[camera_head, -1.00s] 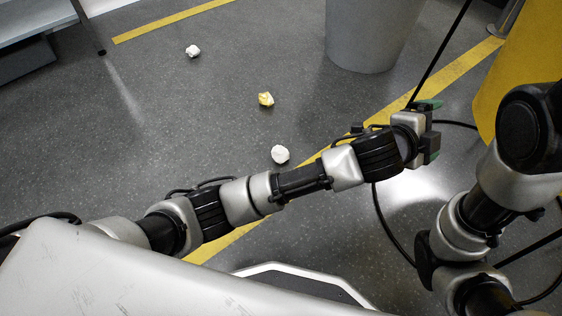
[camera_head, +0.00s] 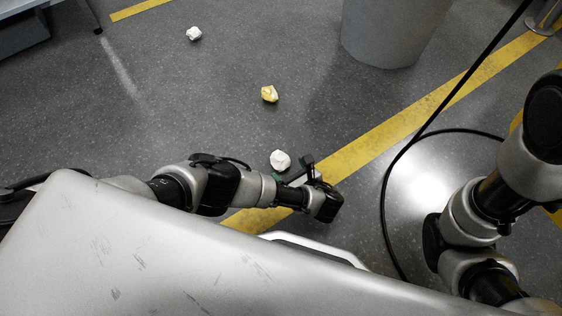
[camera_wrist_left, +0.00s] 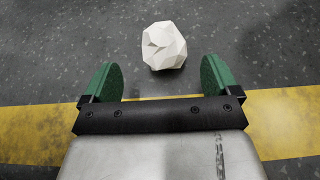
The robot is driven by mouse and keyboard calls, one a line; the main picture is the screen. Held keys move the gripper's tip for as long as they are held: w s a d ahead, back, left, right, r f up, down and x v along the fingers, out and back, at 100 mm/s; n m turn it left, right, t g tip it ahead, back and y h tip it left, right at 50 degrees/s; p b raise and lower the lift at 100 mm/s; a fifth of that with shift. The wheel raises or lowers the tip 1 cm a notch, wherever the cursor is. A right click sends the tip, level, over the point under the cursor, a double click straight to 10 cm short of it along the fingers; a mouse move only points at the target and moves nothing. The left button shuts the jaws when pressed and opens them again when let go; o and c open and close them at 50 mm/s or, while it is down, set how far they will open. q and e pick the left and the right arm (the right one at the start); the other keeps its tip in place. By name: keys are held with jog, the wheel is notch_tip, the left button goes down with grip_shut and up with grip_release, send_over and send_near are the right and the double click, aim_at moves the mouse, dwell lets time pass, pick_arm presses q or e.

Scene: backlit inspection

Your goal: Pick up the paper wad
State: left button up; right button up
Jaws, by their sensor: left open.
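Two white paper wads and a yellow-and-white one lie on the grey floor. The nearest white wad (camera_head: 280,160) is just beyond my left gripper (camera_head: 292,171) in the head view. In the left wrist view this white wad (camera_wrist_left: 164,46) lies ahead of the green fingers, about midway between them and not touching either. My left gripper (camera_wrist_left: 155,82) is open and empty. The yellow-and-white wad (camera_head: 269,93) lies farther off, and another white wad (camera_head: 194,33) lies at the upper left. My right arm shows at the right, but its gripper is out of view.
A grey bin (camera_head: 392,30) stands at the top right of the wads. A yellow floor line (camera_head: 400,125) runs diagonally past the gripper. A black cable (camera_head: 392,190) lies on the floor at the right. The floor around the wads is clear.

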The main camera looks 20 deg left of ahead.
aim_at(286, 167)
pick_arm(q)
jog(key=shift+w+a+f, duration=0.35)
jog(key=shift+a, duration=0.05)
jog(key=w+a+f+b, duration=0.1)
jog(key=b, duration=0.1)
jog(key=w+a+f+b, duration=0.1)
jog(key=b, duration=0.1)
jog(key=shift+w+a+f+b, duration=0.2)
jog(key=shift+f+b, duration=0.05)
jog(key=shift+b, duration=0.15)
jog(key=shift+w+a, duration=0.3)
jog(key=shift+a, duration=0.05)
jog(key=c, duration=1)
